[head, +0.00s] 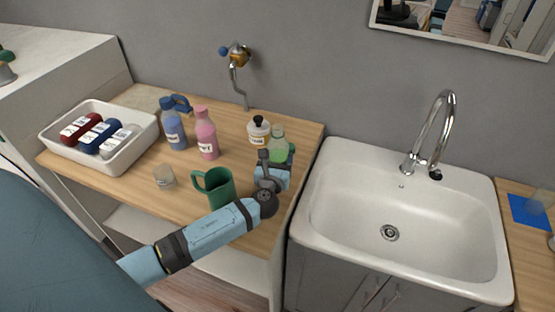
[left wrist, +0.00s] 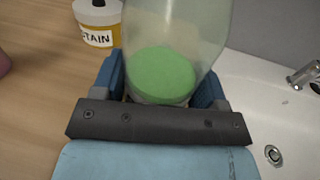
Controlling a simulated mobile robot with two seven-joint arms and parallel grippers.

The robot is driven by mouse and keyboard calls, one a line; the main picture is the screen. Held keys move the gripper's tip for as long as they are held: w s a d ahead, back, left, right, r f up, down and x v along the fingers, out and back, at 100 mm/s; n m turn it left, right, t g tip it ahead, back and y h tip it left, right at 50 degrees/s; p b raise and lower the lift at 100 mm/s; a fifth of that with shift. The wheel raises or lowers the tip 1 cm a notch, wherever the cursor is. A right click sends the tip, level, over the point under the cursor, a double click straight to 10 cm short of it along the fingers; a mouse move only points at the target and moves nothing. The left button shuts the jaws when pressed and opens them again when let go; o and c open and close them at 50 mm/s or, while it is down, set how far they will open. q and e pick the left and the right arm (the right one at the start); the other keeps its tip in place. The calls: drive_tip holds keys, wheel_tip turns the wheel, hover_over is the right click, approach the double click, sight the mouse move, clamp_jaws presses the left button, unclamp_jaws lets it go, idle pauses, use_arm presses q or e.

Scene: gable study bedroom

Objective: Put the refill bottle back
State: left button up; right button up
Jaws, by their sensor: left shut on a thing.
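A translucent bottle with green liquid (head: 278,144), seemingly the refill bottle, is at the right end of the wooden counter. My left gripper (head: 275,165) is shut on it. In the left wrist view the bottle (left wrist: 165,70) is between the blue fingers (left wrist: 165,88); its far end is cut off by the frame edge. I cannot tell whether its base touches the counter. A dark-capped jar (head: 258,130) with a white label stands just behind and left of it; in the left wrist view its label partly reads "TAIN" (left wrist: 98,37). My right gripper is not in view.
A white sink (head: 340,215) adjoins on the right. A tap-like wall fitting (head: 236,60) is behind.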

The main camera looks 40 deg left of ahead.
use_arm(q)
drive_tip(key=shift+f, duration=0.1)
drive_tip(key=o, duration=1.1)
drive_tip(key=shift+r, duration=0.2)
drive_tip(key=b+v, duration=0.1)
drive_tip(key=v, duration=0.9)
drive_tip(key=shift+s+d+f, duration=0.1)
drive_tip(key=shift+s+d, duration=0.05)
drive_tip(key=shift+s, duration=0.25)
drive_tip(key=shift+s+d, duration=0.2)
drive_tip(key=shift+s, duration=0.35)
